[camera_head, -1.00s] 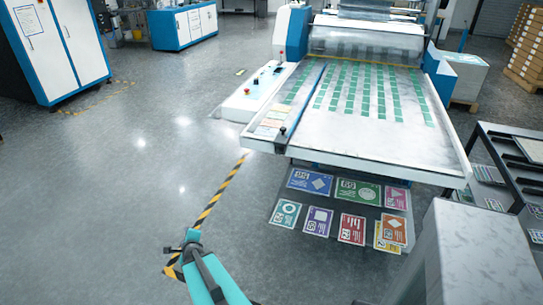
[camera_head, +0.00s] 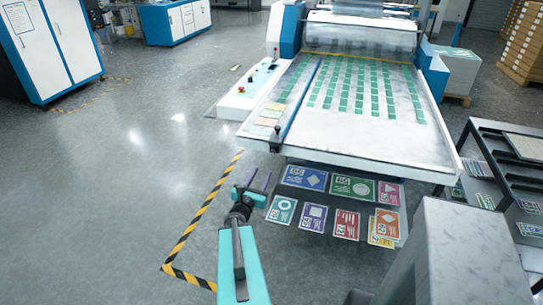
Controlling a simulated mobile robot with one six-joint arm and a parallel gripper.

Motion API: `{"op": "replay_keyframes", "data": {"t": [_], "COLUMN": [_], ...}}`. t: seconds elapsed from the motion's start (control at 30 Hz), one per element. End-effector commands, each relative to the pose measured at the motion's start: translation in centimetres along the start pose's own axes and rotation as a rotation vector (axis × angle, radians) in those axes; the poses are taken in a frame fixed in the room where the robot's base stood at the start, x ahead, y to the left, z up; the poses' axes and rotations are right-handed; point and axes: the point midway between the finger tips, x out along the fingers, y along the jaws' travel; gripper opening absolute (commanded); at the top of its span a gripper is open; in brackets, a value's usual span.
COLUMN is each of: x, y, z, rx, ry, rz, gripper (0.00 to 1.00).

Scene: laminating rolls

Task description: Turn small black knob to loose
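A small black knob (camera_head: 276,132) stands upright at the front left corner of the laminator's feed table (camera_head: 350,145), at the near end of a dark blue rail (camera_head: 300,95). Its setting is too small to read. My gripper (camera_head: 259,179) is in front of and below that corner, slightly left of the knob and apart from it in the picture. Its two thin fingers are spread and point away from me, with nothing visible between them. My teal arm comes up from the bottom edge.
A white side panel (camera_head: 245,97) with small buttons runs along the table's left side. Several coloured cards (camera_head: 312,217) lie below the table's front edge. A dark shelf rack (camera_head: 495,165) stands at the right. The floor (camera_head: 130,170) at the left is clear, with yellow-black tape (camera_head: 200,220).

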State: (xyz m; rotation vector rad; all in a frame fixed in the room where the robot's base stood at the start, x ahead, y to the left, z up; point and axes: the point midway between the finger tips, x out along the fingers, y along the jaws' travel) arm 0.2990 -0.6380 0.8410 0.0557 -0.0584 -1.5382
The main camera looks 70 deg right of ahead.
Motion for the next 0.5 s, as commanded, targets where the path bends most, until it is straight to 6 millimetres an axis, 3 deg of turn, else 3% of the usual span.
{"op": "replay_keyframes", "data": {"t": [0.5], "x": [0.44], "y": [0.12], "z": [-0.31], "rx": [-0.003], "ry": [0.003], "rz": [0.003], "gripper": [0.36]}}
